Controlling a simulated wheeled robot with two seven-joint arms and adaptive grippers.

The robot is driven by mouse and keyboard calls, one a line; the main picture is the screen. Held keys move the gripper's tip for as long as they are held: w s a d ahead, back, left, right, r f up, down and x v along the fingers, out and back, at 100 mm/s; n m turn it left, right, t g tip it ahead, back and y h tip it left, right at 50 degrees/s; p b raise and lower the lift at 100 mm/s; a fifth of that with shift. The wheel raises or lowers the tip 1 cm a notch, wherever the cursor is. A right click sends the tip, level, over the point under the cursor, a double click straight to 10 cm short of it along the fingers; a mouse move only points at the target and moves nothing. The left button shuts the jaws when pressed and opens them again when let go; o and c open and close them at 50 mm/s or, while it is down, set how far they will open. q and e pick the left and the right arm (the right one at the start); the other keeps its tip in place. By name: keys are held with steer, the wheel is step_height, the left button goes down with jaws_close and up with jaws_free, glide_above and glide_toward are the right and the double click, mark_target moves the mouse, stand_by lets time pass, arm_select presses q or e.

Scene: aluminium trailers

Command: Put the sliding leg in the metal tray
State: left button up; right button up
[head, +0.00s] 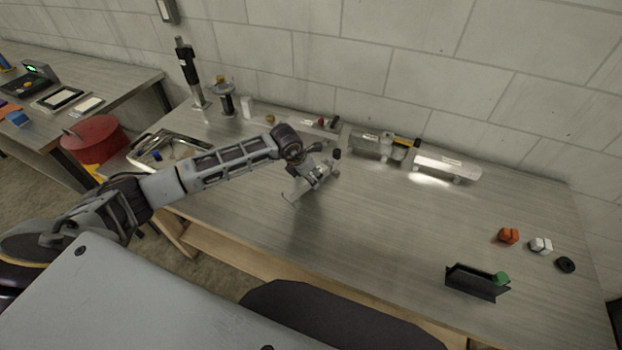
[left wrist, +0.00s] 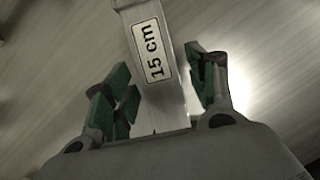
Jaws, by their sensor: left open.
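My left gripper (head: 312,176) is open above the middle of the table. In the left wrist view its green-padded fingers (left wrist: 161,98) stand apart on either side of a silver bar (left wrist: 137,38) labelled "15 cm", with a gap on the left. The bar shows partly in the head view (head: 293,191) below the gripper. I cannot tell for sure whether this bar is the sliding leg. The metal tray (head: 148,139) lies at the table's left, partly behind my left arm, with small items in it. My right gripper is not in view.
Aluminium pieces (head: 447,166) stand along the back, several with labels. A tall black-topped post (head: 188,68) stands back left. Orange (head: 508,236) and white blocks (head: 541,245), a black ring (head: 565,265) and a black holder (head: 472,282) sit at right. The front middle is clear.

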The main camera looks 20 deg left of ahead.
arm_select(q)
steer(key=b+v, duration=0.1)
steer(key=v, duration=0.6)
steer(key=shift+r, duration=0.2)
steer(key=shift+b+v, duration=0.4)
steer(key=shift+v, duration=0.6)
steer(key=shift+o, duration=0.4)
steer(key=shift+s+f, duration=0.1)
